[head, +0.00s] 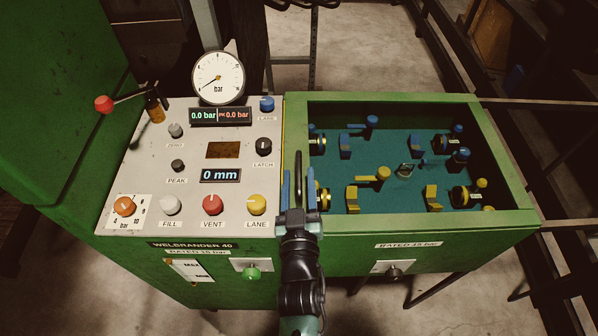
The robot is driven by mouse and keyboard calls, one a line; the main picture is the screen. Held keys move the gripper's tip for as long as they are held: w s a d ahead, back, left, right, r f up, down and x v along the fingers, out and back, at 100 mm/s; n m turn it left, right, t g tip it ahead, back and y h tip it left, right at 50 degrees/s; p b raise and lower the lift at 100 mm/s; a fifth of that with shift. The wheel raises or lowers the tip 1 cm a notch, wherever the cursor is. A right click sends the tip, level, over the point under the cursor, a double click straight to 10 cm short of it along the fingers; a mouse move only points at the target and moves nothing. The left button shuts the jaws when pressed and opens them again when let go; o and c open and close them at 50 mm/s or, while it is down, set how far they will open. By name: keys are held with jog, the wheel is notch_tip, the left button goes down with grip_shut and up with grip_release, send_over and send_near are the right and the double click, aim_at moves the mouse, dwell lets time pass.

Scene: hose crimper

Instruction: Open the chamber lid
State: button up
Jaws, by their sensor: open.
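The chamber (401,140) is a green-framed box on the right of the machine, with a teal floor. Its inside shows clearly from above. I cannot tell whether a clear lid covers it. A dark upright bar (298,165), perhaps a lid handle, stands at the chamber's left edge. My gripper (298,182) reaches up from the bottom middle, with its blue fingers apart. The bar appears between the fingers in the picture. I cannot tell whether they touch it. My gripper hides part of the chamber's front left corner.
Blue fittings (371,122) and yellow fittings (383,174) stand inside the chamber. The control panel (195,180) on the left carries several knobs, a round gauge (218,78) and a red-tipped lever (104,104). A green knob (251,273) sits on the front face.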

jog(key=shift+w, duration=0.9)
grip_shut()
dwell(0.9)
